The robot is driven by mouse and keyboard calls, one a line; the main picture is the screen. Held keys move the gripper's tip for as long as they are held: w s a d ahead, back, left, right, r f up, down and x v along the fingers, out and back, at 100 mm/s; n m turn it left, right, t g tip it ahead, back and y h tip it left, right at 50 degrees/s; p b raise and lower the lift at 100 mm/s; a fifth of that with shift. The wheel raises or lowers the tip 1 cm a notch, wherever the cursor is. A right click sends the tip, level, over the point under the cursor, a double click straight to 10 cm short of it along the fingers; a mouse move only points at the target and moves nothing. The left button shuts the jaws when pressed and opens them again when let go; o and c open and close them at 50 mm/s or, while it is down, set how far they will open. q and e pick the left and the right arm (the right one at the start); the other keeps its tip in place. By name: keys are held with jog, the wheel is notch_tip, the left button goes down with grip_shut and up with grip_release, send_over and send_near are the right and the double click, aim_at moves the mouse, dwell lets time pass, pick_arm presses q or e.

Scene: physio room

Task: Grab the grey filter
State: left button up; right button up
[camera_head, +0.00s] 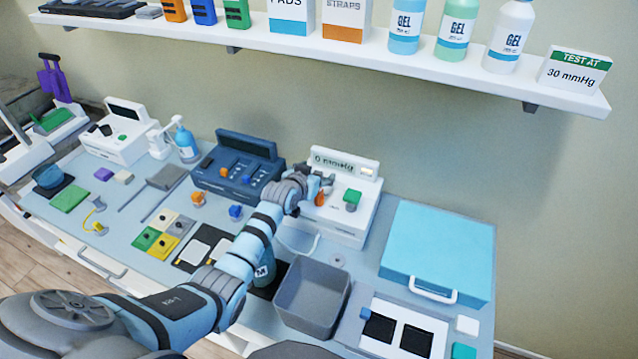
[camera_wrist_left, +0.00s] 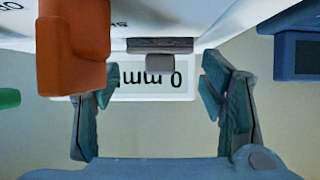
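In the left wrist view a small grey block, which looks like the grey filter (camera_wrist_left: 160,63), sits against a darker grey strip on the white device (camera_wrist_left: 215,20). The picture is upside down, with the "0 mm" display behind it. My left gripper (camera_wrist_left: 160,105) is open, its two fingers apart on either side of the display, with nothing between the tips. The grey block is ahead of them. In the head view my left gripper (camera_head: 312,188) is at the front of the white device (camera_head: 338,222) and hides part of it; I cannot make out the filter there. My right gripper is not in view.
An orange part (camera_wrist_left: 75,45) juts out close to one finger. A dark blue device (camera_head: 238,170) stands left of the white one. A light blue case (camera_head: 440,245) is to the right, and a grey bin (camera_head: 312,295) is in front. The shelf (camera_head: 400,62) hangs above.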

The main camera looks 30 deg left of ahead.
pick_arm(q)
jog(key=shift+s+a, duration=0.1)
jog(key=c, duration=0.9)
